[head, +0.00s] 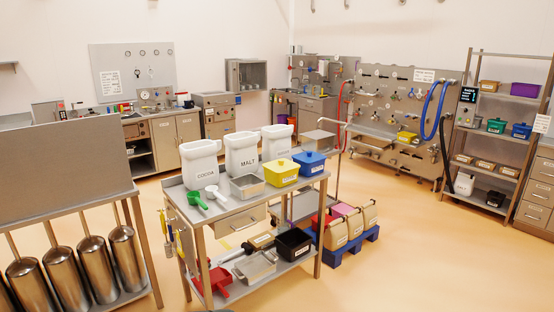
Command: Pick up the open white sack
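Three white sack-like containers stand upright in a row on top of the steel cart (232,214). The left one (200,163) is labelled COCOA, the middle one (242,153) MALT. The third one (277,141) stands behind to the right, its label too small to read. Their wide tops look open, but I cannot see inside them. Neither of my grippers is in view.
A green scoop (197,199), a white scoop (217,197), a steel pan (246,186), a yellow tub (281,172) and a blue tub (309,162) share the cart top. Tan sacks stand on a blue pallet (345,251). Floor (400,265) is clear at front right.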

